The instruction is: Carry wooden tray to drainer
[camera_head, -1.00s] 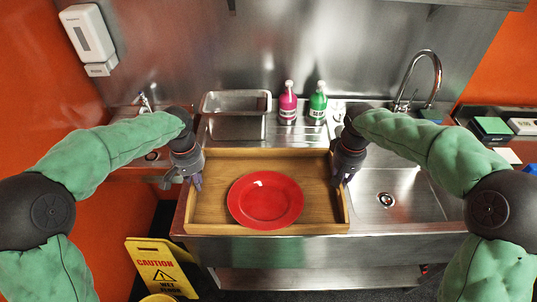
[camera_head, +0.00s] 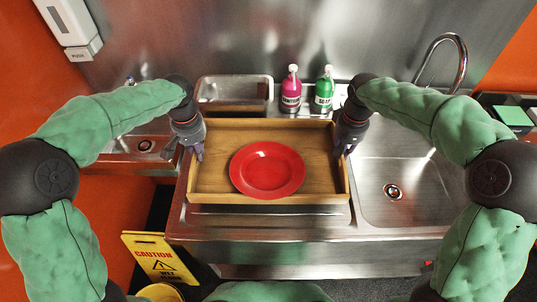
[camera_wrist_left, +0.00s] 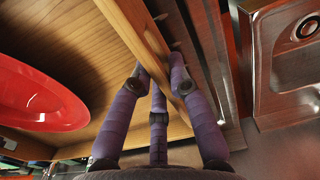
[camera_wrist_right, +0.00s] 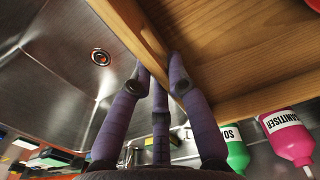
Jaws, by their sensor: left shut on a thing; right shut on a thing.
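The wooden tray (camera_head: 215,180) is held level between my two grippers, over the steel counter beside the sink. A red plate (camera_head: 267,170) lies in it; its rim also shows in the left wrist view (camera_wrist_left: 38,95). My left gripper (camera_head: 198,155) is shut on the tray's left wall, with fingers on both sides of the wall in the left wrist view (camera_wrist_left: 165,75). My right gripper (camera_head: 345,150) is shut on the right wall, which also shows in the right wrist view (camera_wrist_right: 140,40). Whether the tray touches the counter is hard to tell.
A steel sink basin (camera_head: 400,190) with a tap (camera_head: 455,60) is on the right. A pink sanitiser bottle (camera_head: 291,90), a green soap bottle (camera_head: 324,92) and a steel container (camera_head: 235,90) stand behind the tray. A yellow caution sign (camera_head: 155,255) stands on the floor at left.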

